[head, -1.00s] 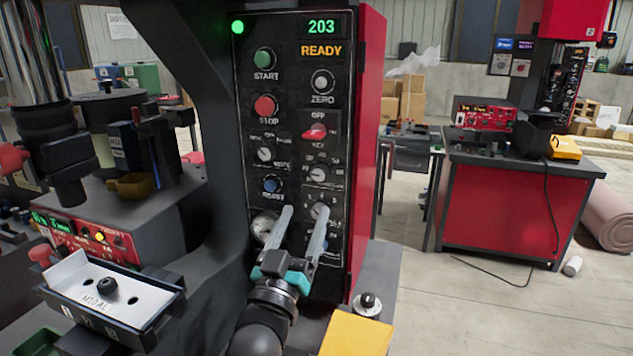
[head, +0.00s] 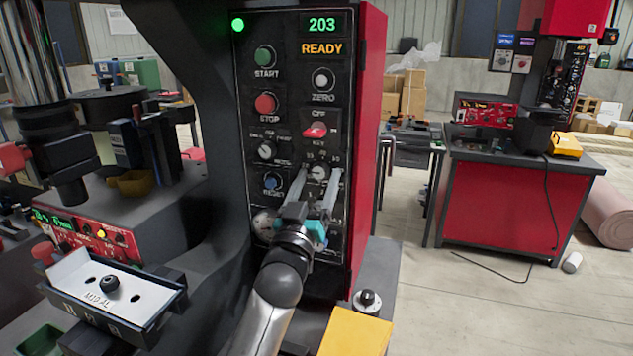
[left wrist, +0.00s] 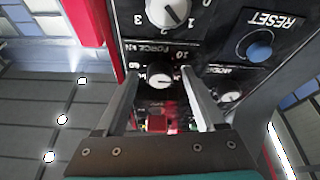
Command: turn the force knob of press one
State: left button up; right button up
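The force knob (head: 319,172) is a small pale dial on the black control panel (head: 292,130) of the near press. It sits below the red key switch. My left gripper (head: 317,171) is open, its two grey fingers pointing at the panel, one on each side of the knob. In the left wrist view the force knob (left wrist: 160,77) shows between the open fingertips (left wrist: 160,74), with a gap on both sides. I cannot tell whether the tips reach the panel. My right gripper is not in view.
Close by on the panel are a blue reset button (head: 271,181), a red key switch (head: 315,130) and a selector (head: 266,150). A larger numbered dial (left wrist: 168,10) shows in the left wrist view. A yellow box (head: 355,332) and a small knob unit (head: 367,301) stand lower right.

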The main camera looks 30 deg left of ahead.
pick_arm(q)
grip_shut()
dwell(0.3)
dwell(0.3)
jog(key=m+h+p, duration=0.1)
jog(key=m, duration=0.1)
jog(key=m+h+p, duration=0.1)
jog(key=m, duration=0.2)
jog(key=m+h+p, duration=0.1)
jog(key=m+p, duration=0.1)
jog(key=shift+s+a+r+m+t+h, duration=0.1)
jog(key=shift+a+m+t+h, duration=0.2)
jog(key=shift+h, duration=0.1)
jog(key=shift+a+m+g+h+p, duration=0.1)
jog(key=shift+m+g+h+p, duration=0.1)
jog(key=shift+m+h+p, duration=0.75)
jog(key=shift+m+g+h+p, duration=0.25)
jog(key=shift+m+p, duration=0.2)
jog(key=shift+m, duration=1.1)
jog(key=shift+o, duration=0.3)
grip_release()
